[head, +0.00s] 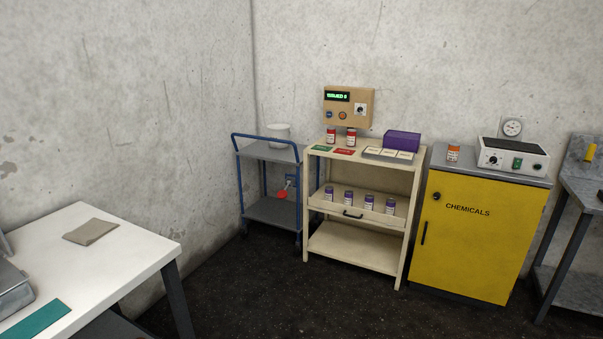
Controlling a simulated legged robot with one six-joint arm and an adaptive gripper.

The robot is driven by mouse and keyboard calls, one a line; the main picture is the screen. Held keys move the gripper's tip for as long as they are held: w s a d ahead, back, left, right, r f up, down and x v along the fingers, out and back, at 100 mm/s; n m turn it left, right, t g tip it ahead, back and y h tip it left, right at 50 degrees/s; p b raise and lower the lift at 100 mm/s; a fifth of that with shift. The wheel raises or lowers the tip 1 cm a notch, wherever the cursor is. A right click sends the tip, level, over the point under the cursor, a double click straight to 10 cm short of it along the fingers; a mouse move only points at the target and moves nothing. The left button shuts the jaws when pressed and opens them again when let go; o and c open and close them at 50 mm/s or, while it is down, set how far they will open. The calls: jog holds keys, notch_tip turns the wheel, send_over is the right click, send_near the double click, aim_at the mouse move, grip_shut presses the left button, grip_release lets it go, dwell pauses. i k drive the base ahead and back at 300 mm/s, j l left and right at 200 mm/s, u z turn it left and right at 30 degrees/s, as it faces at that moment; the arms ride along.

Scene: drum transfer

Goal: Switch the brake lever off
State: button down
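A small lever with a red end (282,195) shows low behind or within the blue-framed cart (272,213). It seems to be the brake lever. Its pale shaft slants down to the left from a small blue box (292,180). Whether the box is fixed to the wall or to the cart I cannot tell, nor which lever position is on or off. My gripper is not in view.
A cream shelf unit (352,262) with several small bottles stands right of the cart, close to it. A yellow chemicals cabinet (470,245) is further right. A white table (130,245) fills the lower left. Dark floor (250,290) is open between.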

aim_at(281, 194)
jog(key=i, duration=1.05)
jog(key=i+u, duration=0.1)
jog(key=i, duration=0.9)
jog(key=i+l, duration=0.15)
jog(key=i, duration=0.9)
jog(key=i+u, duration=0.15)
jog(key=i, duration=0.25)
jog(key=i+l+u, duration=0.1)
jog(key=i, duration=0.25)
jog(key=l, duration=0.05)
